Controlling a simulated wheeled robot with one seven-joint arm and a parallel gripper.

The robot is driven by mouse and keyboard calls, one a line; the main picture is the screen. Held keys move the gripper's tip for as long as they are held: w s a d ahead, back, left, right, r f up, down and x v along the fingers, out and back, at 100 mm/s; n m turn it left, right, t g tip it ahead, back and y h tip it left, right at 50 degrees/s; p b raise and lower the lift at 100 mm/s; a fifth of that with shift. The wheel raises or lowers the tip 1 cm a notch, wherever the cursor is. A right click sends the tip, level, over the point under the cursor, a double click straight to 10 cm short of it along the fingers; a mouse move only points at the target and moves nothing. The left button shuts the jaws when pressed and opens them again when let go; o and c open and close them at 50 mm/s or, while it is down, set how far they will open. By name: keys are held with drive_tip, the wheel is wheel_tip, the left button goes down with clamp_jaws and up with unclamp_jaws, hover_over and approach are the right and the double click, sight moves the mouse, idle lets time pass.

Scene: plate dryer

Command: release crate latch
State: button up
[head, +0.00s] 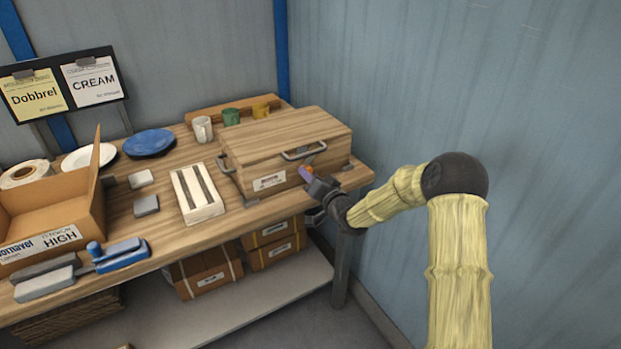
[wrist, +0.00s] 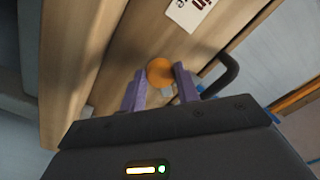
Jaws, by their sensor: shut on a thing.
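The wooden crate (head: 250,155) stands at the right end of the workbench with its lid down. A metal handle (head: 303,150) is on its front edge, and a white label (head: 269,180) is on its front face. My gripper (head: 307,174) is at the right part of the crate's front. In the wrist view my gripper's purple fingers (wrist: 158,88) stand on either side of an orange round latch knob (wrist: 160,71) and are shut on it. The crate's wooden face (wrist: 140,40) fills the view behind the knob. A dark curved handle (wrist: 226,75) is right of the fingers.
A slotted white rack (head: 197,193) stands left of the crate. A white mug (head: 202,129), a green cup (head: 231,117) and a yellow cup (head: 261,110) stand behind it. A blue plate (head: 149,142) and an open cardboard box (head: 60,215) are further left. A blue wall is close on the right.

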drive_tip(key=m, duration=0.4)
drive_tip(key=shift+d+m, duration=0.1)
drive_tip(key=shift+m, duration=0.3)
drive_tip(key=m, duration=0.4)
drive_tip(key=shift+m, duration=0.4)
drive_tip(key=o, duration=1)
drive_tip(key=shift+c, duration=0.2)
drive_tip(key=b+v, duration=0.1)
drive_tip(key=v, duration=1.6)
drive_tip(key=shift+s, duration=0.2)
